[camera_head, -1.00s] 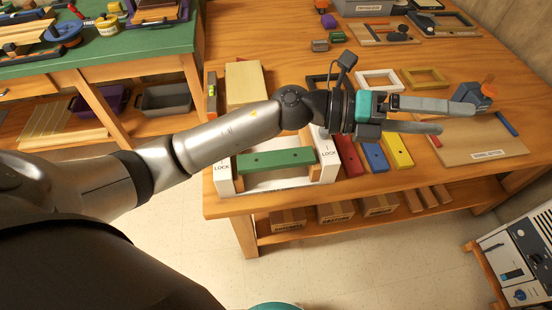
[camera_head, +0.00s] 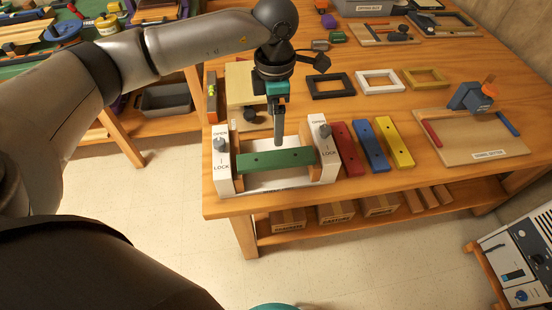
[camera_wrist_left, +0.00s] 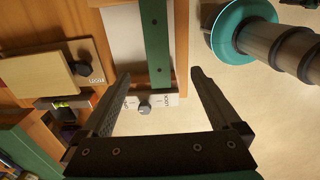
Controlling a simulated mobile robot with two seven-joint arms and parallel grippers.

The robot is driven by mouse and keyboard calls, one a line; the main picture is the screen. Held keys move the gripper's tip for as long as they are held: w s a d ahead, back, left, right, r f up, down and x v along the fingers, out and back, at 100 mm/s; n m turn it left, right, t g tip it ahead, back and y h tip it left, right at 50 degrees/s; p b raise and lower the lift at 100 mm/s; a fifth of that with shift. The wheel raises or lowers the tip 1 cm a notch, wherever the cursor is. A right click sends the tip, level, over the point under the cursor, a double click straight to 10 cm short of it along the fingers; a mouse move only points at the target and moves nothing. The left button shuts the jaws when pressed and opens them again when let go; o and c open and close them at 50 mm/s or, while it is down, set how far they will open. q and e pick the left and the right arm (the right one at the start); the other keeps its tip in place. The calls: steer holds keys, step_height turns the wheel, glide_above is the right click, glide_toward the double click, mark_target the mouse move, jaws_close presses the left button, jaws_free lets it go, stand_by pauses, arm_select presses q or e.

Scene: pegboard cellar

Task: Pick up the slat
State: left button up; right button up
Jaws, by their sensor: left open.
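A green slat (camera_head: 262,160) with small dark holes lies across a white fixture (camera_head: 325,170), bridging its two end blocks, which are marked OPEN and LOCK. A grey knob sits on each end block, near the OPEN word. My left gripper (camera_head: 279,137) points down just above and behind the slat, right of its middle. In the left wrist view my left gripper (camera_wrist_left: 160,75) is open, with its fingers apart and nothing held. The green slat (camera_wrist_left: 155,40) shows ahead, between the finger lines. The slat appears apart from the fingers. My right gripper is not in view.
Red (camera_head: 348,150), blue (camera_head: 369,146) and yellow (camera_head: 394,143) slats lie right of the fixture. Black, white and yellow frames lie behind them. A wooden board (camera_head: 470,150) lies farther right. A pale block with a dark knob (camera_head: 240,88) stands behind the fixture.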

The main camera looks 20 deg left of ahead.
arm_select(q)
steer(key=b, duration=0.1)
glide_above(276, 158)
steer(key=f, duration=0.8)
steer(key=shift+s+f, duration=0.1)
steer(key=shift+s, duration=0.2)
steer(key=f, duration=0.1)
steer(key=f+b, duration=0.1)
steer(key=f, duration=0.3)
steer(key=shift+w, duration=0.35)
steer(key=c, duration=1.5)
steer(key=shift+r, duration=0.1)
